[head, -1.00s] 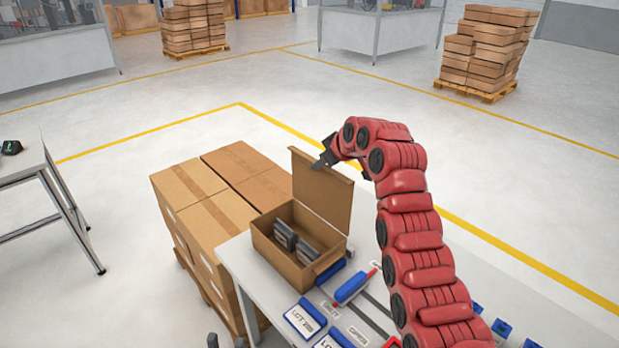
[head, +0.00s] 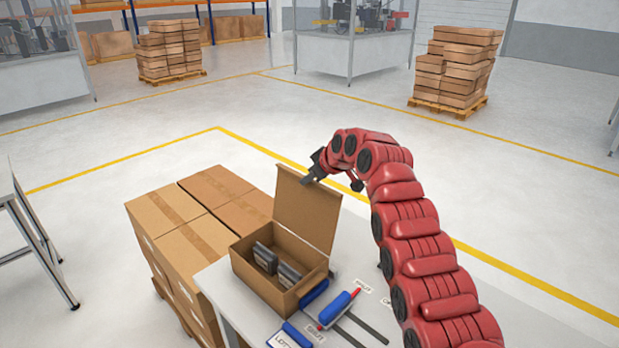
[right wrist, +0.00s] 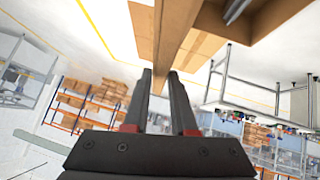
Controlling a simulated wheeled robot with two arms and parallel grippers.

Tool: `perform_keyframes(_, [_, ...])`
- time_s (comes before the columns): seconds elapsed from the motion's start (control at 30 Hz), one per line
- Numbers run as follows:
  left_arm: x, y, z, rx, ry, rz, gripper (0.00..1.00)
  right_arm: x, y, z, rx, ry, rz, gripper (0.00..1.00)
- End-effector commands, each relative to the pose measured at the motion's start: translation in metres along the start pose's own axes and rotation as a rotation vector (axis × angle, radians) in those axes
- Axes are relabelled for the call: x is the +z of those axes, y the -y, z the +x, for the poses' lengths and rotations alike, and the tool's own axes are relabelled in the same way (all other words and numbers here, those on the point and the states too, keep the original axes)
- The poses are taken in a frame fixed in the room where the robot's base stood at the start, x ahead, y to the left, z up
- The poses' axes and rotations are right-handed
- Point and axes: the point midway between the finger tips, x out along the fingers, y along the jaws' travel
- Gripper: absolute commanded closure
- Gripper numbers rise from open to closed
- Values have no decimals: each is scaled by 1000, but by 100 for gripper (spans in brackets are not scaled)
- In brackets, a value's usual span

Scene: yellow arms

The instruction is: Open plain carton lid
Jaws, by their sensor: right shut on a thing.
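The plain carton (head: 260,284) is a brown cardboard box on the table. Its lid (head: 303,215) stands up steeply along the back edge, so the inside shows. Two dark grey items (head: 266,258) lie in it. My right gripper (head: 312,176) is at the top edge of the raised lid, shut on it. In the right wrist view, the two dark fingers (right wrist: 160,88) point at the brown lid panel (right wrist: 178,28), whose edge is between their tips. My left gripper is not in view.
Blue-handled tools (head: 335,308) lie on the table (head: 213,283) right of the carton. Closed cardboard boxes (head: 190,250) are stacked on a pallet at the left. Stacked pallets of boxes (head: 460,68) stand far back. The floor behind the table is clear.

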Motion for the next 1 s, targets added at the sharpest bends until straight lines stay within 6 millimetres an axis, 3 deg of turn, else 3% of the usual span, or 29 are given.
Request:
perform_keyframes(0.13, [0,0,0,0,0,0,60,-3,-1,-2,4,-6,0,100])
perform_keyframes(0.17, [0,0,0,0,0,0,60,-3,-1,-2,4,-6,0,72])
perform_keyframes(0.3, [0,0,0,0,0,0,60,-2,-1,-1,3,-4,0,51])
perform_keyframes(0.73, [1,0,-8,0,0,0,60,0,0,-8,0,-4,-2,51])
perform_keyframes(1.0, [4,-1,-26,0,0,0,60,1,0,-46,3,-6,-1,51])
